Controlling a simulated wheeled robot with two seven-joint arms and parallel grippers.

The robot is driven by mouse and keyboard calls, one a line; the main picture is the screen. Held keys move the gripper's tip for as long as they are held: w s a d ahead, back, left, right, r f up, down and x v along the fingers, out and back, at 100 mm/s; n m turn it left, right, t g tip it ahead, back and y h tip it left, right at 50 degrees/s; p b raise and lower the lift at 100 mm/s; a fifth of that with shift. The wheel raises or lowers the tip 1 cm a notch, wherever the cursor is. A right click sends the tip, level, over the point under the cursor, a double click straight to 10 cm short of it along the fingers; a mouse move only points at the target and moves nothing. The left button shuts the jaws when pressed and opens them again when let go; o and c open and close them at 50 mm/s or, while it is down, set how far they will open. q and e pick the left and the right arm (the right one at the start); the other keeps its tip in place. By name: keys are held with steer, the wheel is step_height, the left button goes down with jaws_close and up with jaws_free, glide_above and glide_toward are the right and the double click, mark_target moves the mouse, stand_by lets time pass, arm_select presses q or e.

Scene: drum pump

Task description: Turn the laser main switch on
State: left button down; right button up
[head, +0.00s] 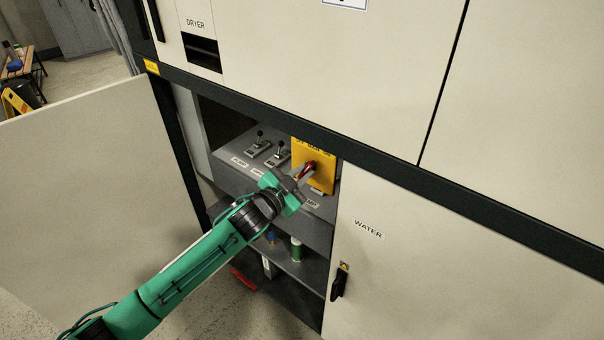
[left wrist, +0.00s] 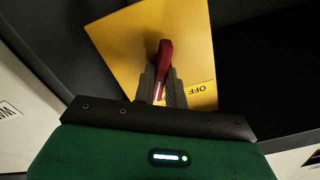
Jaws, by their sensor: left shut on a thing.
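The laser main switch is a red handle (left wrist: 164,62) on a yellow plate (head: 325,180) inside the open cabinet bay. In the left wrist view the yellow plate (left wrist: 130,32) carries an "OFF" label (left wrist: 199,89) near its lower right corner. My left gripper (head: 303,172) reaches into the bay. In the left wrist view its fingers (left wrist: 162,88) are shut on the red handle. The fingers hide part of the handle, and the plate's upper lettering is too small to read. My right gripper is not in view.
Two small black-knobbed levers (head: 260,136) stand on the grey panel left of the plate. Below is a shelf with a green-and-white container (head: 296,249). An open door panel (head: 95,190) is at left. The closed WATER door (head: 400,270) is at right.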

arm_select(q)
steer(key=shift+m, duration=1.7)
steer(key=c, duration=1.4)
jaws_free()
steer(key=shift+c, duration=0.2)
steer(key=shift+s, duration=0.1)
steer(key=b+v, duration=0.4)
steer(key=v, duration=0.9)
steer(key=shift+s+a, duration=0.15)
steer(key=shift+s, duration=0.15)
